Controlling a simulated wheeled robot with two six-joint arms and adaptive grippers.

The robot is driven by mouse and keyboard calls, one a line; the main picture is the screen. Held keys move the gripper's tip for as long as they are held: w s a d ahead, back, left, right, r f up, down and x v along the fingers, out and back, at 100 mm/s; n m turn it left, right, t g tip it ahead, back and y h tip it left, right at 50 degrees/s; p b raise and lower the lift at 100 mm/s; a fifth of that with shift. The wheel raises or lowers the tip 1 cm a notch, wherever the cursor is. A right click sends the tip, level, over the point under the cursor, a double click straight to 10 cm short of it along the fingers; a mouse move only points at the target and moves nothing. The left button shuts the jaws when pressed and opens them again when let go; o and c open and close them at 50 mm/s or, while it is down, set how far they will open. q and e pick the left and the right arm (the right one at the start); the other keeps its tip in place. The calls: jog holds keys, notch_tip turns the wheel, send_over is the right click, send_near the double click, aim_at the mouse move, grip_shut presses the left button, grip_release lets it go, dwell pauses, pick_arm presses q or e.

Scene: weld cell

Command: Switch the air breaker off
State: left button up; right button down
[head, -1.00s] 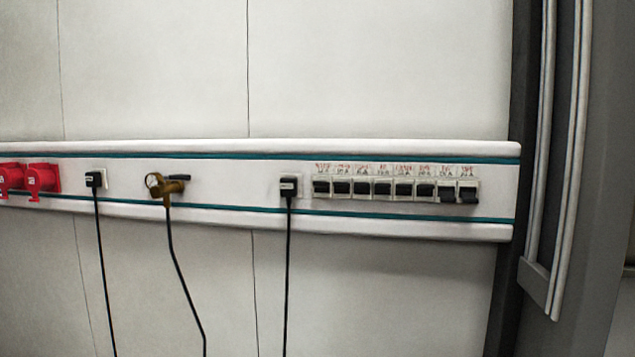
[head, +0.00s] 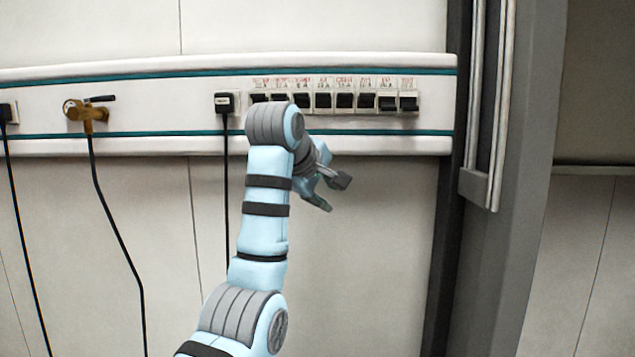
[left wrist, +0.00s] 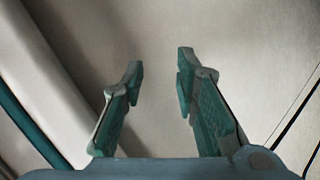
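A row of several black breakers (head: 344,101) sits on the white wall rail, with small red labels above them that are too small to read. I cannot tell which one is the air breaker. My left gripper (head: 329,194) is in front of the wall, below the breaker row in the head view, and touches none of the switches. In the left wrist view its two fingers (left wrist: 159,75) stand apart with nothing between them. My left forearm overlaps the lower left of the row. My right gripper is in neither view.
The white rail (head: 180,144) runs along the wall. A black plug (head: 224,102) with a hanging cable is left of the breakers. A brass valve (head: 86,113) with a hose is further left. A dark post (head: 455,220) stands at the right.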

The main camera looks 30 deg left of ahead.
pick_arm(q)
jog(key=s+r+n+t+h, duration=0.1)
jog(key=s+r+n, duration=0.1)
jog(key=s+r, duration=0.8)
jog(key=s+r+n+t, duration=0.25)
jog(key=s+r, duration=0.35)
jog(key=r, duration=0.8)
jog(key=p, duration=0.6)
send_near(320, 94)
jog(key=w+r, duration=0.1)
jog(key=shift+g, duration=0.45)
jog(key=p+x, duration=0.6)
jog(key=p, duration=0.2)
jog(key=shift+w+f+p, duration=0.3)
jog(key=shift+f, duration=0.05)
jog(key=shift+w+f, duration=0.3)
jog(key=shift+w, duration=0.2)
jog(key=shift+s, duration=0.1)
grip_shut()
